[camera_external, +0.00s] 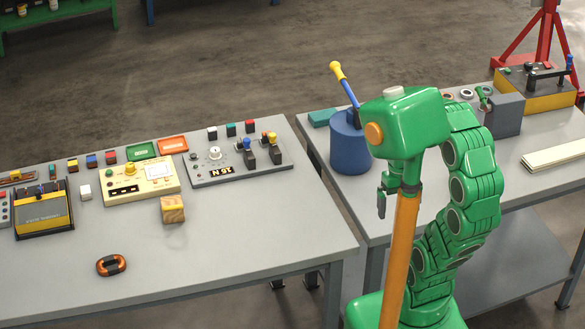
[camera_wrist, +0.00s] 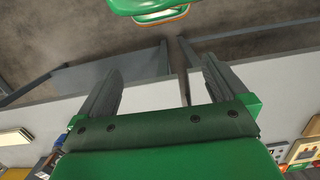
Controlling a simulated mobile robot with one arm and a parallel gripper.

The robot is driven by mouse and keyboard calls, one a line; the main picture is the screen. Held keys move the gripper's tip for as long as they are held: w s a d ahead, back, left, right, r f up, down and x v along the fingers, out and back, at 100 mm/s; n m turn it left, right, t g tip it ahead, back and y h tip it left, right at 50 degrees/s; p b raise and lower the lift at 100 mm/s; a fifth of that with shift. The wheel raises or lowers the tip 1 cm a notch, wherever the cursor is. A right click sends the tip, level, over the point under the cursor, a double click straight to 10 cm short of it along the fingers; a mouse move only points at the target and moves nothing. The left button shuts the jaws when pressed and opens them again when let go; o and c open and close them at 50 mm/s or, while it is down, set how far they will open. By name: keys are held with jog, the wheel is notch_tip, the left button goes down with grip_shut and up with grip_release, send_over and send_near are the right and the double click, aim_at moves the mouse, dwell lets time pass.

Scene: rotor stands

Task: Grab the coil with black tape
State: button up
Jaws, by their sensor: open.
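The coil (camera_external: 111,265) is a small copper-orange ring with dark bands that look like black tape. It lies flat on the left grey table, near its front edge, in the external view. My gripper (camera_external: 382,200) hangs from my green arm near the gap between the two tables, well to the right of the coil and apart from it. In the wrist view my gripper (camera_wrist: 148,85) shows two grey fingers spread apart with nothing between them. The coil is not visible in the wrist view.
A wooden block (camera_external: 173,209), a beige meter panel (camera_external: 141,181) and a grey switch panel (camera_external: 237,166) stand behind the coil on the left table (camera_external: 240,235). A blue cylinder with a lever (camera_external: 349,143) stands near my arm. The table around the coil is clear.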

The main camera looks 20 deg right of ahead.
jog(key=w+a+r+m, duration=0.25)
jog(key=w+a, duration=0.35)
jog(key=w, duration=0.5)
jog(key=w+a+m+t+y, duration=0.1)
jog(key=w+a+m, duration=0.2)
jog(key=w+a, duration=0.85)
jog(key=w+a+m+t+y, duration=0.1)
jog(key=w+a+m, duration=0.2)
jog(key=w+a, duration=0.85)
jog(key=m+y, duration=0.2)
jog(key=m, duration=0.5)
send_near(109, 260)
jog(key=shift+s+d+f+g, duration=0.2)
jog(key=shift+d+f+g, duration=0.1)
jog(key=shift+d+g, duration=0.1)
jog(key=shift+s+a+f+y, duration=0.2)
jog(key=shift+s+a+y, duration=0.1)
jog(key=shift+a, duration=0.2)
jog(key=shift+x, duration=3.9)
jog(key=shift+w, duration=0.1)
